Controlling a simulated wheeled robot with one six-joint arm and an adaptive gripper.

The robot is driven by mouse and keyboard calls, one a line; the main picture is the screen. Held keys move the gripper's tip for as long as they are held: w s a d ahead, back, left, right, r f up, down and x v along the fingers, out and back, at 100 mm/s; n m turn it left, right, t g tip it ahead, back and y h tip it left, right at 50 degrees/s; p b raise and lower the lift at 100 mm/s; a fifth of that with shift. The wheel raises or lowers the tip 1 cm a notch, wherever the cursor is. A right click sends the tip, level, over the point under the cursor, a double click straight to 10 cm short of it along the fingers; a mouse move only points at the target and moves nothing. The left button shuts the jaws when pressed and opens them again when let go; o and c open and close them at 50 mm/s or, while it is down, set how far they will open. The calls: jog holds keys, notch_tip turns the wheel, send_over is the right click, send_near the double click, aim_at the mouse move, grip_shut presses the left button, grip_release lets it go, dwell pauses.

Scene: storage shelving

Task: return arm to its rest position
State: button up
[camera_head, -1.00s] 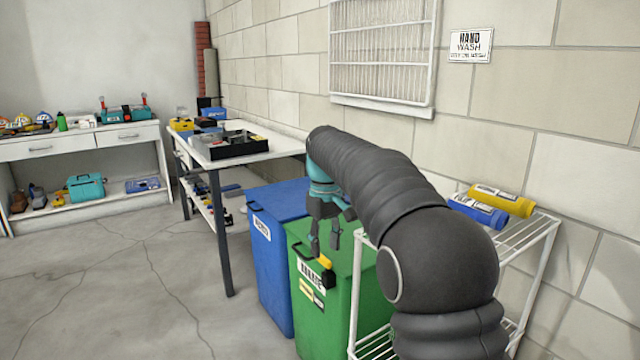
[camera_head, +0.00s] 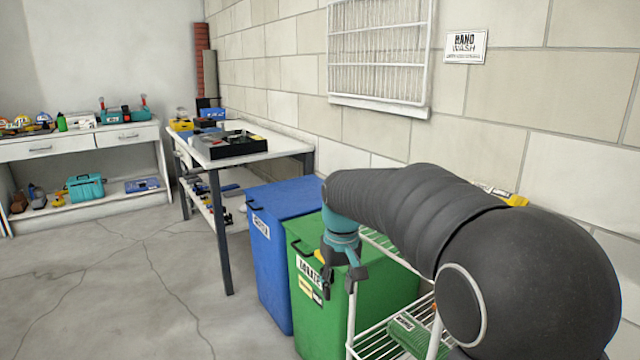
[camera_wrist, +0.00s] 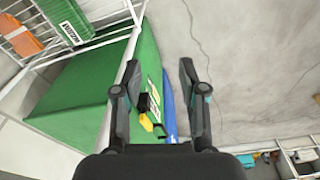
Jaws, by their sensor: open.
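My black arm reaches in from the lower right in the head view. My gripper (camera_head: 343,275), with a teal wrist, hangs in front of the green bin (camera_head: 325,325), near its top. The wrist view shows both fingers of my gripper (camera_wrist: 158,72) spread apart, with floor visible between their tips. A small yellow and black piece (camera_wrist: 147,112) shows between the fingers; I cannot tell what it is fixed to.
A white wire shelf (camera_head: 372,342) stands close under my arm and holds a green packet (camera_head: 412,335). A blue bin (camera_head: 270,285) adjoins the green one. A white worktable (camera_head: 285,148) stands behind. The floor at left is clear.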

jog(key=s+d+m+t, duration=0.1)
jog(key=s+d, duration=0.3)
jog(key=s, duration=0.5)
jog(key=s+d+m+t, duration=0.1)
jog(key=s+d, duration=0.3)
jog(key=s, duration=0.5)
jog(key=s+d+r+m+t, duration=0.1)
jog(key=s+d, duration=0.3)
jog(key=s, duration=0.6)
jog(key=shift+m+t, duration=0.5)
jog(key=shift+t, duration=0.3)
jog(key=shift+w+r, duration=0.1)
jog(key=shift+c, duration=0.3)
